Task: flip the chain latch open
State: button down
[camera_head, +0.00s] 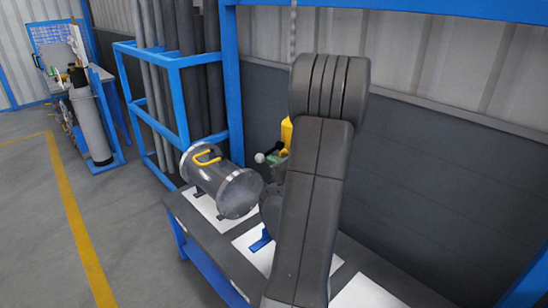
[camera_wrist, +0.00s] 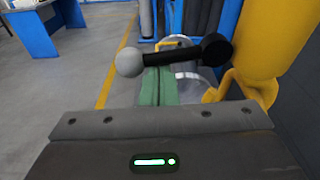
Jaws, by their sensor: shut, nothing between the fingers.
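The latch lever (camera_wrist: 175,58) is a black bar with a light grey ball knob (camera_wrist: 130,61) at its left end and a round black pivot at its right, beside a yellow chain hoist body (camera_wrist: 256,45). In the head view the knob (camera_head: 259,158) and part of the yellow hoist (camera_head: 287,132) show left of my arm. My gripper (camera_wrist: 160,72) has green fingers pressed together and empty, just under the middle of the lever in the wrist view. I cannot tell whether they touch it. My arm hides most of the latch in the head view.
A grey flanged shell (camera_head: 218,184) with a yellow handle (camera_head: 207,157) lies on the bench (camera_head: 200,235), left of the hoist. A chain (camera_head: 293,30) hangs above. A blue rack (camera_head: 170,62) holds pipes behind. Open floor lies to the left.

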jog(key=shift+s+a+r+m, duration=0.15)
jog(key=shift+r+m, duration=0.25)
jog(key=shift+r, duration=1)
